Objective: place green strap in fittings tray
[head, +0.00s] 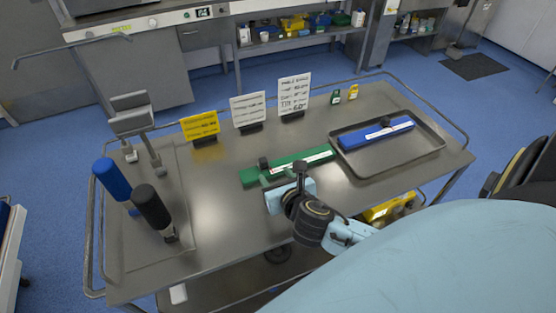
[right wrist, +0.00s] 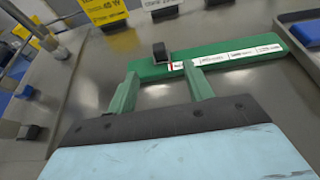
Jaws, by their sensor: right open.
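The green strap (head: 312,158) lies flat on the metal table, left of the fittings tray. It has a white printed label and a dark buckle. In the right wrist view the strap (right wrist: 238,54) runs across just beyond my fingertips. The fittings tray (head: 413,162) is a shallow metal tray at the right of the table, with a blue strap (head: 362,138) in it. My right gripper (head: 274,177) is open at the near side of the green strap, by its buckle. Its two fingers (right wrist: 162,80) overlap the strap's near edge; I cannot tell whether they touch it. My left gripper is out of view.
Yellow (head: 200,126) and white sign cards (head: 248,111) stand along the back. A blue cylinder (head: 111,178) and a black cylinder (head: 152,207) stand at the left. Small green and yellow items (head: 353,92) are behind the tray. Rails edge the table; its middle left is clear.

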